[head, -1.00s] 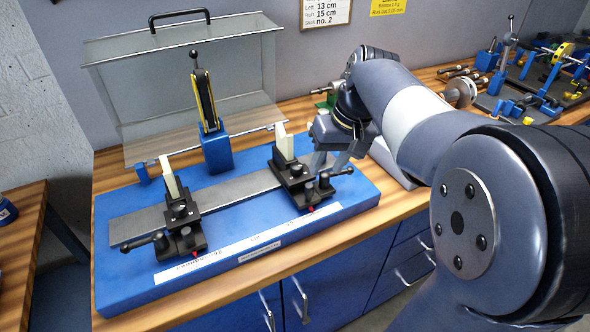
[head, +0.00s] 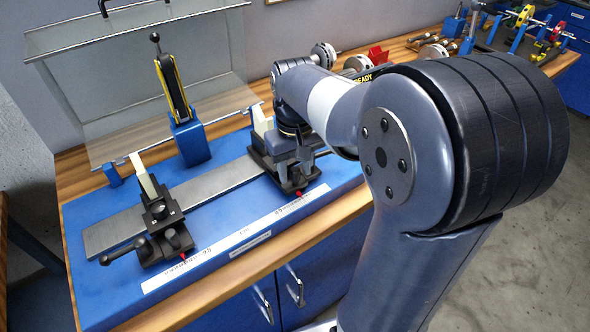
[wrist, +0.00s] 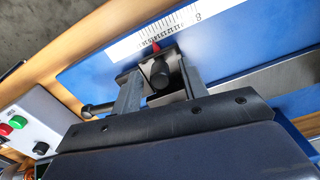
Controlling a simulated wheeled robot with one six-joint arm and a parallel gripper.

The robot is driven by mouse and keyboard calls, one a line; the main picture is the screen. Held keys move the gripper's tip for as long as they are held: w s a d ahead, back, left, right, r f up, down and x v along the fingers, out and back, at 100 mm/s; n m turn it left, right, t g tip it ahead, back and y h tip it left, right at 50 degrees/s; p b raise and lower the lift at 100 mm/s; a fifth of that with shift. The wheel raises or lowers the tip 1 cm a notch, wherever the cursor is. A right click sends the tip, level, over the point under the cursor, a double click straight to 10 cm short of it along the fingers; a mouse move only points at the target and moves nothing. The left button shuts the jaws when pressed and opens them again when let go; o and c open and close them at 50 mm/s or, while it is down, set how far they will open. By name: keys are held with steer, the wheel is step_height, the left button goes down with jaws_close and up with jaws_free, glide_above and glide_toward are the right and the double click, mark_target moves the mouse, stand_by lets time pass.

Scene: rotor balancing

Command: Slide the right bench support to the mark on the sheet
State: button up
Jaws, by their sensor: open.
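The right bench support (head: 262,160), a black carriage with a pale upright plate, sits on the grey steel rail (head: 215,187) of the blue bench base. My gripper (head: 296,172) is at its front clamp, and my arm hides part of it. In the wrist view, my open gripper (wrist: 160,88) has one finger on each side of the support's black clamp block and knob (wrist: 160,72); contact cannot be told. The support's red pointer (wrist: 155,46) lies at the white scale (wrist: 165,38), near its higher numbers. The sheet is not in view.
The left support (head: 160,212) stands on the same rail, its black handle reaching left. A blue post with a yellow-edged lever (head: 172,88) and a clear guard (head: 105,110) stand behind. A control box (wrist: 30,125) with green and red buttons lies left in the wrist view.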

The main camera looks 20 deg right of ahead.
steer(key=shift+f, duration=0.35)
steer(key=shift+c, duration=0.3)
jaws_close()
